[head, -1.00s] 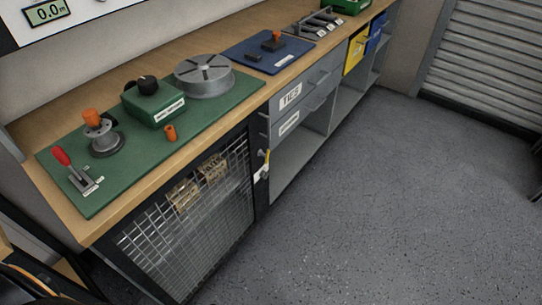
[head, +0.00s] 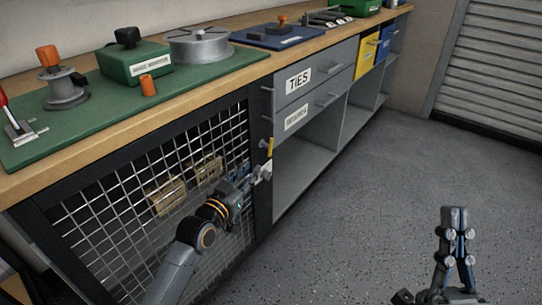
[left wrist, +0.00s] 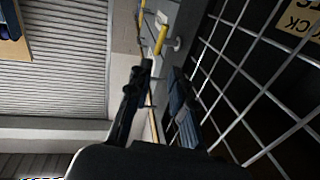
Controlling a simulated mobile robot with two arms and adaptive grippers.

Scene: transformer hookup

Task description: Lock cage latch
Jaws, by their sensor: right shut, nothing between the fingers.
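The cage (head: 120,192) is a black-framed wire mesh door under the workbench. Its latch (head: 270,147), with a yellow handle, sits on the right frame post. In the left wrist view the yellow handle (left wrist: 161,40) stands just beyond my fingertips. My left gripper (head: 250,173) is in front of the mesh, close to the post and just below the yellow handle. Its fingers (left wrist: 165,85) are apart with nothing seen between them. Whether it touches the latch plate I cannot tell. My right gripper (head: 454,212) is shut and empty, over the floor at the lower right.
The workbench (head: 215,88) carries a green mat with a red-handled clamp and other parts. Grey drawers (head: 318,77) and open shelves lie right of the cage. Cardboard-coloured signs (head: 168,194) show at the mesh. The grey floor (head: 350,200) is clear.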

